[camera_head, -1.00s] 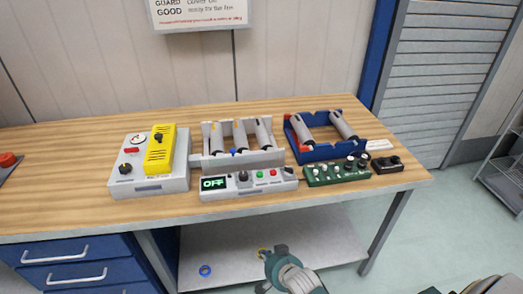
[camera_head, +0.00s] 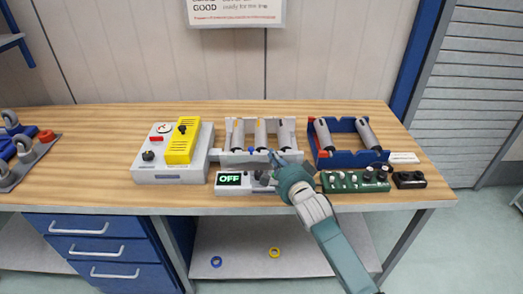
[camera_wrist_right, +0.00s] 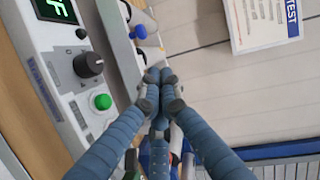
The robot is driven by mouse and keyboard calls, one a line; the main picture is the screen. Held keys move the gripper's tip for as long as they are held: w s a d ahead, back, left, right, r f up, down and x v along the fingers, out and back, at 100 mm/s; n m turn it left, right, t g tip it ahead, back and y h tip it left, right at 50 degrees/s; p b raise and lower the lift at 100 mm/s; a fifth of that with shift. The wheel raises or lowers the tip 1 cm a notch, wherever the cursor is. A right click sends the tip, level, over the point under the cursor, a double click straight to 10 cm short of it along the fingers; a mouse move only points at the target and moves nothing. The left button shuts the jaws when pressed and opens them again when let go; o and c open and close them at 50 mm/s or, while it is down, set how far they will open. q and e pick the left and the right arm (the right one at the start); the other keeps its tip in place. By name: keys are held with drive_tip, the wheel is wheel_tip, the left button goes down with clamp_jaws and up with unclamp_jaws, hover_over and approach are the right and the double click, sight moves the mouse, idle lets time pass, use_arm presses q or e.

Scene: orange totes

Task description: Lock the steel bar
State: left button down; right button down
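A white fixture (camera_head: 228,139) holding grey cylinders stands at the middle of the bench. A pale steel-looking bar (camera_head: 233,158) runs along its front. In the right wrist view, a blue knob (camera_wrist_right: 139,32) sits on that front edge, just beyond my fingertips. My right gripper (camera_head: 272,160) is in front of the fixture, above the panel marked OFF. In the right wrist view its fingers (camera_wrist_right: 159,76) meet at the tips, with nothing visible between them. The gripper hides part of the bar's right side and the panel's buttons. My left gripper is not in view.
The OFF panel (camera_head: 229,190) lies in front of the fixture, with a black knob (camera_wrist_right: 88,64) and green button (camera_wrist_right: 103,101). A blue cradle (camera_head: 345,158) and green control board (camera_head: 355,187) stand to the right. A box with a yellow part (camera_head: 183,141) stands left.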

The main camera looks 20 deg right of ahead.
sight(256, 153)
drive_tip(key=w, duration=0.1)
drive_tip(key=w+a, duration=0.1)
drive_tip(key=w, duration=0.1)
drive_tip(key=shift+w+a+f+p, duration=0.3)
drive_tip(key=shift+a+f+p, duration=0.05)
drive_tip(key=shift+a+p, duration=0.05)
drive_tip(key=shift+w+a+f, duration=0.2)
drive_tip(key=shift+w+a, duration=0.3)
drive_tip(key=shift+a, duration=0.05)
drive_tip(key=shift+a, duration=0.1)
drive_tip(key=shift+w+a+f+b, duration=0.15)
drive_tip(key=shift+w+a+b, duration=0.15)
drive_tip(key=shift+a+b, duration=0.35)
drive_tip(key=shift+a, duration=0.3)
drive_tip(key=shift+r, duration=0.2)
